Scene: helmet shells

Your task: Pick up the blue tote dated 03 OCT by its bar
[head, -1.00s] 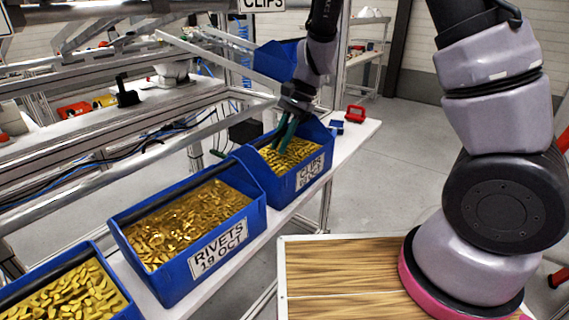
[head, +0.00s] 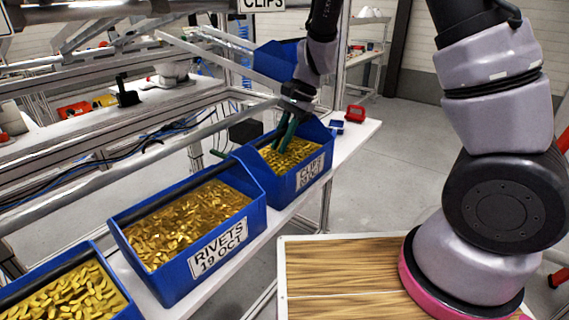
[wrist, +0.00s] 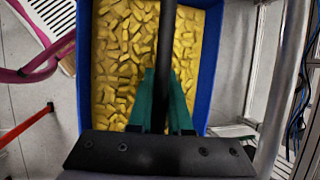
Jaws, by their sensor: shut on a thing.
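A blue tote labelled CLIPS (head: 283,192), full of small yellow pieces, stands at the far end of the white bench. The date on its label ends in OCT, but its digits are too small to read surely. My gripper (head: 283,143) reaches down over this tote from behind. In the wrist view, its green fingers (wrist: 163,88) are closed on either side of the tote's dark bar (wrist: 167,35), with the yellow pieces beneath. The tote's blue side wall (wrist: 209,65) shows at the right there. The tote appears to rest on the bench.
A blue tote marked RIVETS 19 OCT (head: 178,282) stands close in front of the CLIPS tote. Another blue tote (head: 100,262) is at the lower left. A small red object (head: 355,113) lies on the bench behind. Metal rails run along the left; open floor lies right.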

